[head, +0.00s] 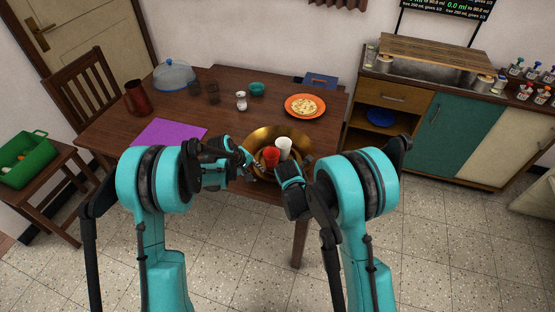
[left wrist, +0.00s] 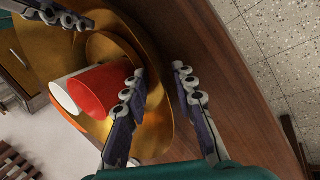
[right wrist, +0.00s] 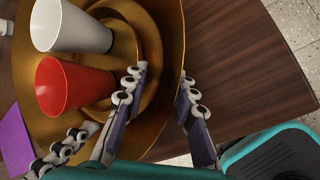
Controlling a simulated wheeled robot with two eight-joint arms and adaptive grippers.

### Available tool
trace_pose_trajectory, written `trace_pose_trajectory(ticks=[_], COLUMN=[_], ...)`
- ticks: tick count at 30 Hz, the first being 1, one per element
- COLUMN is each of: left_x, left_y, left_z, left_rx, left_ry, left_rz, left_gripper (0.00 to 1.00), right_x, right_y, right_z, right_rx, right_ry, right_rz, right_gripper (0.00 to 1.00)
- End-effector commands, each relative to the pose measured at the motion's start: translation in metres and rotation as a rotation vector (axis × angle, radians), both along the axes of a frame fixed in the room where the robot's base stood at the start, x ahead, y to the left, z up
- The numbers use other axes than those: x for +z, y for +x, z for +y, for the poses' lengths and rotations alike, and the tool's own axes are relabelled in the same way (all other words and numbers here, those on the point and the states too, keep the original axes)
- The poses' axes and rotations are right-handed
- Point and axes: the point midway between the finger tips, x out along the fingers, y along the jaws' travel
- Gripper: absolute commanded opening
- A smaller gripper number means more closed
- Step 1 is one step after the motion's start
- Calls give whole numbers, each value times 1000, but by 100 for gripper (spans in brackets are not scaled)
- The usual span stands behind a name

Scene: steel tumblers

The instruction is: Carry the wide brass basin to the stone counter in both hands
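The wide brass basin (head: 275,131) sits at the dark wooden table's near edge, holding a red cup (head: 271,153) and a white cup (head: 284,143). It also shows in the left wrist view (left wrist: 158,120) and the right wrist view (right wrist: 158,122). My left gripper (left wrist: 158,75) is open, its fingers apart on either side of the basin's rim. My right gripper (right wrist: 162,78) is open too, one finger inside the rim and one outside. In the head view my grippers partly hide the basin's near side. The stone counter (head: 430,88) stands at the right.
The table also bears an orange plate of food (head: 305,106), a purple mat (head: 168,132), a teal bowl (head: 257,89), a white shaker (head: 241,100), a red pitcher (head: 137,98) and a glass dome (head: 174,75). A wooden board (head: 435,53) and several bottles occupy the counter. Open floor lies right of the table.

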Motion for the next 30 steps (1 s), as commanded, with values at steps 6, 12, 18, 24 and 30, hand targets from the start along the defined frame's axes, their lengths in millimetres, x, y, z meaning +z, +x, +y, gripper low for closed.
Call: trace_pose_trajectory(ticks=[6,12,18,24,30], left_x=[0,0,1,7,25], left_y=[0,0,0,0,0], left_z=[0,0,0,0,0], left_rx=[0,0,0,0,0], left_ry=[0,0,0,0,1], left_rz=[0,0,0,0,-1], left_gripper=[0,0,0,0,0], right_x=[0,0,1,7,25], right_y=[0,0,0,0,0], right_z=[0,0,0,0,0], right_rx=[0,0,0,0,0], right_ry=[0,0,-1,-1,-1], right_rz=[0,0,0,0,0], right_gripper=[0,0,0,0,0])
